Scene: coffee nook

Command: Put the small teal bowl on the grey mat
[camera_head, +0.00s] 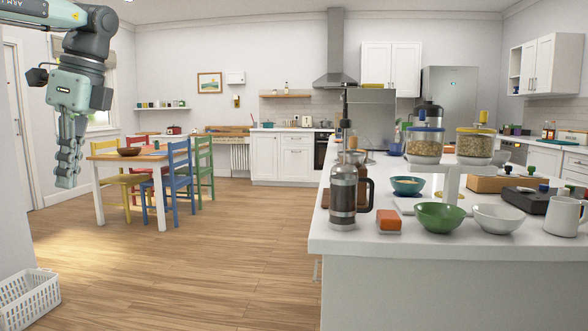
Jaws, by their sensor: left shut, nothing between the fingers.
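The small teal bowl (407,186) stands upright on the white counter, behind a larger green bowl (438,218). I cannot clearly make out a grey mat; a pale flat patch shows between the teal bowl and the green bowl, partly hidden. My left gripper (66,182) hangs at the far left, fingers pointing down, shut and empty. It is well away from the counter and the bowls. My right gripper is not in view.
On the counter (470,242) stand a French press (343,196), an orange-and-white block (388,221), a white bowl (499,219), a white pitcher (563,215) and jar dispensers (424,146). A white basket (28,298) sits on the floor. Open floor lies left of the counter.

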